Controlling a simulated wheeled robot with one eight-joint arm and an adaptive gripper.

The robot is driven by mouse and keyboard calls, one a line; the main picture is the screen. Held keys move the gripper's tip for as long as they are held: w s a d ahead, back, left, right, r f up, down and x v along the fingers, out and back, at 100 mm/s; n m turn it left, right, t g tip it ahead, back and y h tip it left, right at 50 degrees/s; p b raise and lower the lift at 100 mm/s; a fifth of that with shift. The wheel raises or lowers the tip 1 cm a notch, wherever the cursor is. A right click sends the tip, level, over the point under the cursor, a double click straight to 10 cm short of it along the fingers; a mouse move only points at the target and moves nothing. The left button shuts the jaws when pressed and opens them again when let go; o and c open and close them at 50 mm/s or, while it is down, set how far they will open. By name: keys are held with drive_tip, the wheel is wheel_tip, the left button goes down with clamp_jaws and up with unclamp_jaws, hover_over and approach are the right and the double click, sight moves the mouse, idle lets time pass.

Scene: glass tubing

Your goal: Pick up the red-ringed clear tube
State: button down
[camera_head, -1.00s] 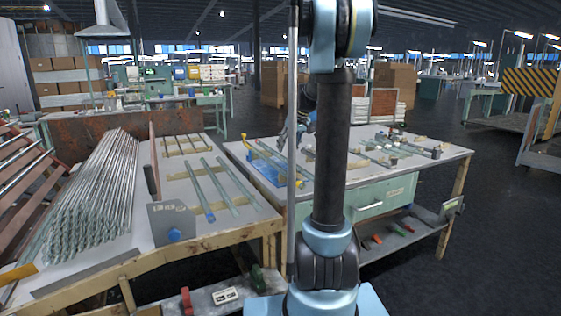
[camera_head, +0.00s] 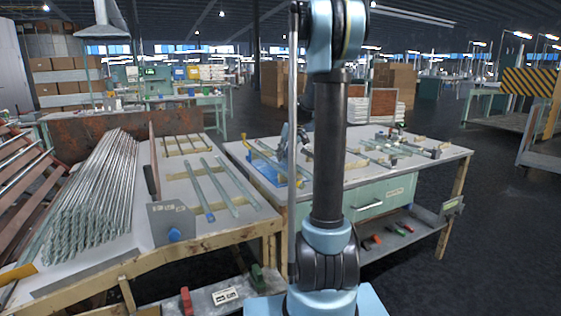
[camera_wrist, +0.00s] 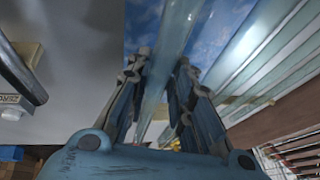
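My gripper (camera_wrist: 162,62) is open in the wrist view, its two fingers on either side of a clear glass tube (camera_wrist: 180,22). The tube runs lengthwise between the fingers, and a narrow gap seems to remain. I cannot make out a red ring on it. In the head view my gripper (camera_head: 284,160) is small, over the blue tray (camera_head: 266,174) at the left end of the right-hand table. My arm partly covers this area, and the fingertips are too small to read there.
More clear tubes (camera_wrist: 265,45) lie to the right in the wrist view. The right-hand table (camera_head: 375,176) carries other tubes and small parts. The left table (camera_head: 240,222) holds a large bundle of tubes (camera_head: 97,198), several loose tubes and a grey plate (camera_head: 170,224).

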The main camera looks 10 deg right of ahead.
idle(0.3)
wheel_tip(320, 180, up, 28)
idle(0.5)
drive_tip(key=shift+d, duration=0.15)
